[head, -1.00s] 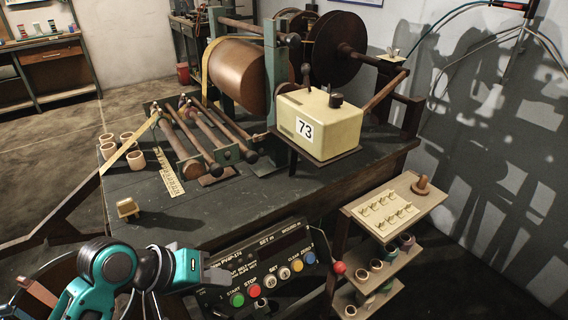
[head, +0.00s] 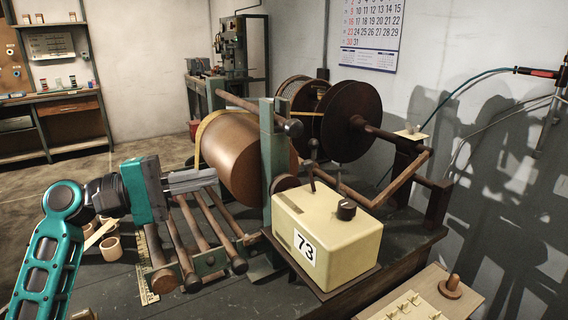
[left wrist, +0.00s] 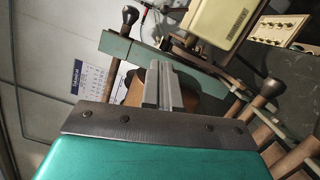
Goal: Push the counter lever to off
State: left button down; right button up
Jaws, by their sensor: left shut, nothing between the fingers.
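The cream counter box (head: 338,245) marked 73 stands on the bench beside the winding machine. A thin dark lever (head: 311,172) with a ball tip rises from its back edge, near upright. A black round knob (head: 346,209) sits on its top. My left gripper (head: 214,178) is shut and empty, in front of the brown drum and left of the counter; the gap to the lever is wide. In the left wrist view its fingers (left wrist: 162,84) are together, and part of the counter box (left wrist: 222,20) shows at the top. The lever is not clearly seen there. My right gripper is not in view.
The brown drum (head: 238,155) and green upright post (head: 273,160) stand between my left gripper and the lever. A horizontal bar (head: 245,105) crosses above. Several rollers (head: 205,235) lie below the gripper. A dark spool (head: 350,120) is behind the counter.

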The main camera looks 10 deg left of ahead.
aim_at(311, 176)
pick_arm(q)
jog(key=x, duration=0.4)
jog(key=s+p+x, duration=0.1)
jog(key=x, duration=0.3)
jog(key=d+x, duration=0.1)
jog(key=x, duration=0.3)
jog(key=shift+s+r, duration=0.2)
jog(key=shift+s, duration=0.15)
jog(key=shift+s+d, duration=0.1)
jog(key=shift+d, duration=0.6)
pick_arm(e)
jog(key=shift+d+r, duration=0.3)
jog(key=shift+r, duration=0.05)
